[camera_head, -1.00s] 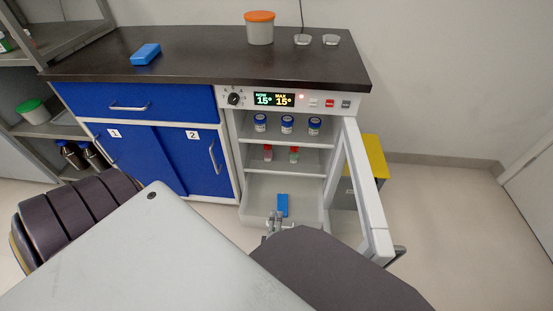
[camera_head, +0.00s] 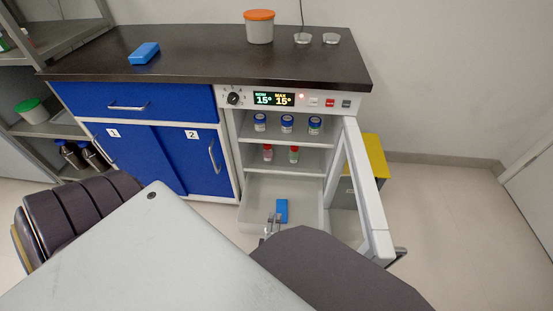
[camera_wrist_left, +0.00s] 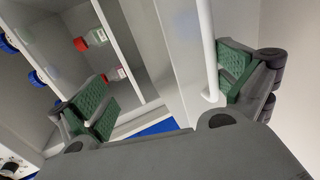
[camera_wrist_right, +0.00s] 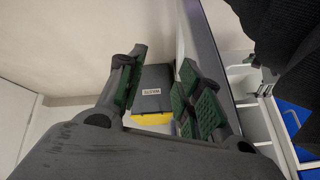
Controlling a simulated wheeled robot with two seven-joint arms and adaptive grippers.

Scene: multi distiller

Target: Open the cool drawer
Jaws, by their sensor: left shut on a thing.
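The cool drawer (camera_head: 251,218) is the white bottom tray of the open cooling cabinet. It stands partly pulled out, with a blue box (camera_head: 281,211) inside. My left gripper (camera_head: 271,224) is at the drawer's front edge and shut on it. In the left wrist view its green-padded fingers (camera_wrist_left: 165,88) stand apart, with drawer parts between them; the exact contact is hidden.
The cabinet's door (camera_head: 364,190) stands open on the right. Behind it is a grey bin with a yellow lid (camera_head: 376,154). Jars (camera_head: 287,125) and small vials (camera_head: 293,155) stand on the shelves above the drawer. Free floor lies to the right.

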